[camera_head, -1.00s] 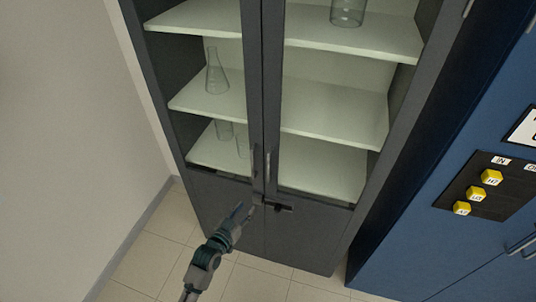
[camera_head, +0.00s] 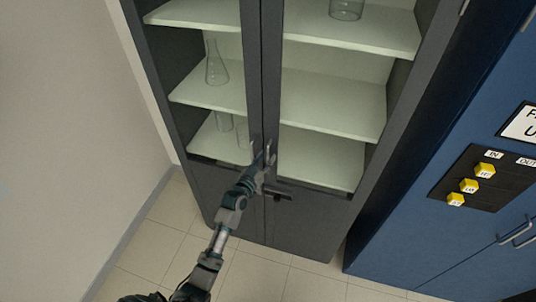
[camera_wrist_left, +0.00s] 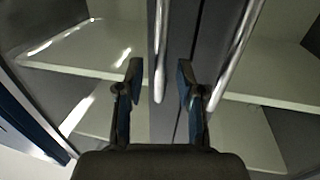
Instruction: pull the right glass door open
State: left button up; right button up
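The right glass door (camera_head: 325,92) of the dark grey cabinet is shut. Its upright metal handle (camera_head: 269,148) is near the seam between the two doors. My left gripper (camera_head: 265,164) is at the height of the handles, partly covering them in the head view. In the left wrist view, which appears turned over, the left gripper's fingers (camera_wrist_left: 158,92) are apart. One handle (camera_wrist_left: 160,50), which looks like the right door's, runs between them. The other door's handle (camera_wrist_left: 234,60) passes outside the fingers. Contact cannot be told. My right gripper is not in view.
The left glass door (camera_head: 208,75) is shut, with flasks (camera_head: 216,68) behind it. A dark lower handle (camera_head: 279,195) sticks out below my gripper. A blue cabinet (camera_head: 420,235) with yellow buttons stands at right, a wall (camera_head: 60,130) at left. Floor in front is clear.

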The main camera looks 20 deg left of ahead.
pick_arm(q)
jog(key=shift+w+d, duration=0.15)
jog(key=shift+w, duration=0.8)
grip_shut()
